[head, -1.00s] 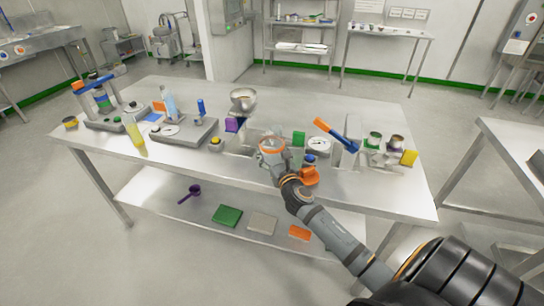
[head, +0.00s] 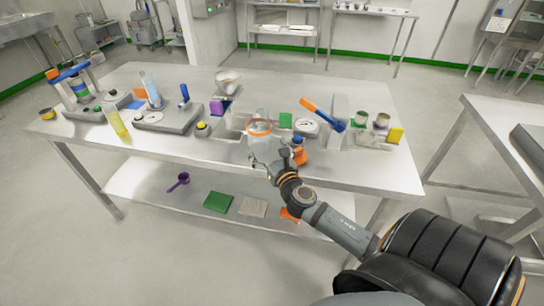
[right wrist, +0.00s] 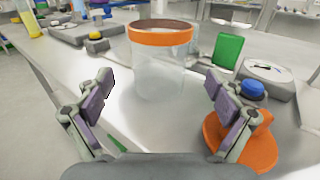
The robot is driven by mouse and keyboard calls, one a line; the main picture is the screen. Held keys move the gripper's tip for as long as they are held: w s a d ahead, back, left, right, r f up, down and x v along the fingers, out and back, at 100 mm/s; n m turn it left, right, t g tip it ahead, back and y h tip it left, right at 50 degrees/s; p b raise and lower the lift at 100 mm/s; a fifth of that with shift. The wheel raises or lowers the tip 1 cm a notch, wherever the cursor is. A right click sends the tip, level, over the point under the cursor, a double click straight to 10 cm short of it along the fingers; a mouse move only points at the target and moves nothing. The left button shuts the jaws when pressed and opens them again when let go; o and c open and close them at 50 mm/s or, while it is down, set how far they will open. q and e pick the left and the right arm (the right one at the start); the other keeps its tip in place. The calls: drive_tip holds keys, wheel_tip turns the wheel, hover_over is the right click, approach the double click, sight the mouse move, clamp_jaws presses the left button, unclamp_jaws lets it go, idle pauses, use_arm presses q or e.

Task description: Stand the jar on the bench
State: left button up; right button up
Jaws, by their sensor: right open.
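The jar (head: 260,128) is clear with an orange band, and it stands upright on the bench (head: 215,165) near the front edge. In the right wrist view the jar (right wrist: 160,72) shows its orange band at the top and its clear body below. My right gripper (head: 262,154) is on the near side of the jar. In the right wrist view its two fingers (right wrist: 161,98) are wide apart, with the jar ahead between them and a gap visible on each side. My left gripper is not in view.
A green block (right wrist: 227,50) and a dial (head: 306,126) are behind to the right. A yellow-knobbed block (head: 202,129) is left. Bare bench lies front left.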

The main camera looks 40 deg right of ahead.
drive_tip(key=v, duration=0.5)
idle(0.4)
